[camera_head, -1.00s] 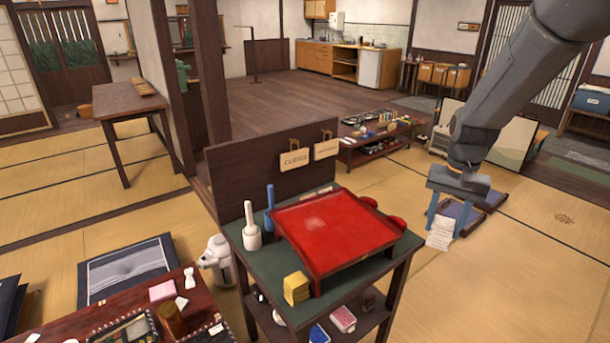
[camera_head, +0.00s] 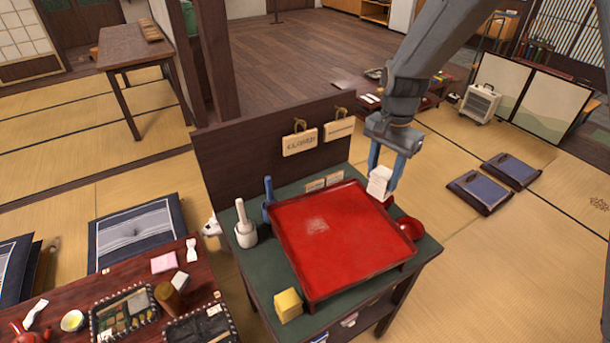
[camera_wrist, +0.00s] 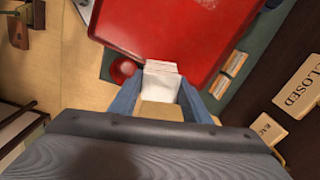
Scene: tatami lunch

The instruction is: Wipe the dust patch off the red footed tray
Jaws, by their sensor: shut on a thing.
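The red footed tray (camera_head: 345,255) stands on a small dark table with a green top. A pale dust patch (camera_head: 316,226) lies on the tray's upper left part. My gripper (camera_head: 384,182) is shut on a folded white cloth (camera_head: 379,183), above the tray's far right edge. In the wrist view the white cloth (camera_wrist: 161,82) sits between the blue fingers, with the red tray (camera_wrist: 180,30) beyond it. The dust patch does not show clearly in the wrist view.
A yellow block (camera_head: 288,305) is at the table's front left corner. A white bottle-like holder (camera_head: 245,229) and a blue one (camera_head: 268,197) stand left of the tray. A red bowl (camera_head: 409,229) is at the right. A dark panel with hanging signs (camera_head: 300,142) rises behind.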

